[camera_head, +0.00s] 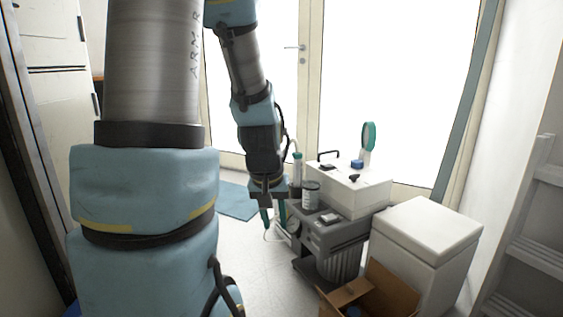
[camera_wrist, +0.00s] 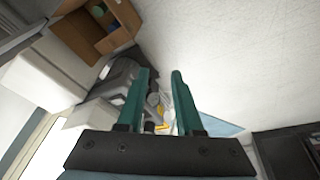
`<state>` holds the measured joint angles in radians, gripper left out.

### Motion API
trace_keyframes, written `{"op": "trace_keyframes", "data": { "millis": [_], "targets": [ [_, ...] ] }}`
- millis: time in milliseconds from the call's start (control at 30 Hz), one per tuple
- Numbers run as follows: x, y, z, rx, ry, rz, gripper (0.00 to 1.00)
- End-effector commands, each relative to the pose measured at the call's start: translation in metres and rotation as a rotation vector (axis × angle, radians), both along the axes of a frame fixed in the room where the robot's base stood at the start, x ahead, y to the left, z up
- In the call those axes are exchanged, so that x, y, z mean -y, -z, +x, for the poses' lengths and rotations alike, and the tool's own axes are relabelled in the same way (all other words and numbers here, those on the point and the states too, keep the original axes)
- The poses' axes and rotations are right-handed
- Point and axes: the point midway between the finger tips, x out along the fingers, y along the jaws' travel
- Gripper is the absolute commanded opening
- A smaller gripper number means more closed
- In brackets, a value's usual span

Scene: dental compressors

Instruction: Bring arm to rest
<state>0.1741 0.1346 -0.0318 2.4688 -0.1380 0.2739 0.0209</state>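My arm reaches forward from the left of the head view, bent down at the elbow. My gripper (camera_head: 273,217) hangs with its fingers pointing down, in front of and to the left of the compressor unit. In the wrist view my gripper (camera_wrist: 163,95) has two green fingers standing apart, with a gap between them. Nothing is held between them; floor and part of the grey compressor cart show through the gap.
A grey compressor (camera_head: 340,232) with a white box top (camera_head: 348,190) stands right of my gripper. A white cabinet (camera_head: 428,235) and an open cardboard box (camera_head: 375,290) are further right. A blue mat (camera_head: 238,201) lies by the glass doors. Pale floor left of the compressor is clear.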

Motion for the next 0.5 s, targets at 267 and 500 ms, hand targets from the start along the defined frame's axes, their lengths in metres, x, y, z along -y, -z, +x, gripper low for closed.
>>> {"op": "trace_keyframes", "data": {
  "millis": [267,500],
  "targets": [
    [-0.052,-0.031,-0.061,-0.118,-0.004,0.080,0.35],
    [-0.051,-0.082,-0.060,-0.116,-0.003,0.079,0.35]
  ]
}}
